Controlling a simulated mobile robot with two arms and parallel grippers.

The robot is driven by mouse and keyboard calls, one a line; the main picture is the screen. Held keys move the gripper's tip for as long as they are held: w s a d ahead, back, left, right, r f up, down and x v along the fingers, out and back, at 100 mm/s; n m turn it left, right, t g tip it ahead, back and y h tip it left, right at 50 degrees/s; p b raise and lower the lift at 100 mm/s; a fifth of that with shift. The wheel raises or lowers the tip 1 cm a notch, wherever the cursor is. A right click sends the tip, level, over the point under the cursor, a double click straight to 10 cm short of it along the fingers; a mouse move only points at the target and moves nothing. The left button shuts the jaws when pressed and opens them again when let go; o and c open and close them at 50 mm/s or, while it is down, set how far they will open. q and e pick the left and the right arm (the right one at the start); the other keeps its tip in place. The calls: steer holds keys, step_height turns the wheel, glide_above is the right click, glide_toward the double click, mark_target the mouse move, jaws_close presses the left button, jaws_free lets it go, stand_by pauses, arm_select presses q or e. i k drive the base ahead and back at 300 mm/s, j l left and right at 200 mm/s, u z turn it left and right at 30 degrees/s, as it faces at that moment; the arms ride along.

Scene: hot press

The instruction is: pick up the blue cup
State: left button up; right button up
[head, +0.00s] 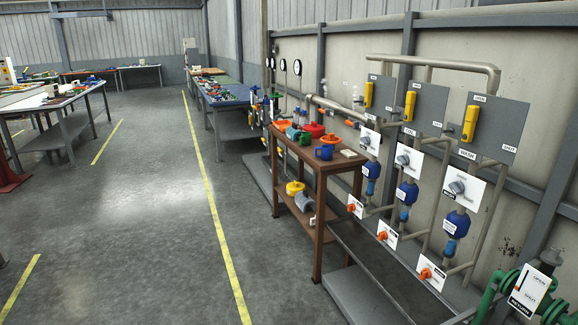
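A blue cup (324,152) stands upright on the top of a brown table (345,167), near its front right corner. It is small in the head view, and its handle side is hard to make out. Neither of my grippers shows in this view.
Orange, red and green items crowd the brown table's far part; yellow and grey items lie on its lower shelf (303,218). Behind it, a wall panel carries pipes, blue valves and yellow handles (470,123). The grey floor (150,220) left of the table is clear.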

mark_target(326, 150)
steer(key=i+j+z, duration=0.1)
steer(key=i+z, duration=0.15)
steer(key=i, duration=0.25)
steer(key=i+j+z, duration=0.15)
steer(key=i+z, duration=0.15)
steer(key=i, duration=0.2)
steer(key=i+j+z, duration=0.25)
steer(key=i, duration=0.2)
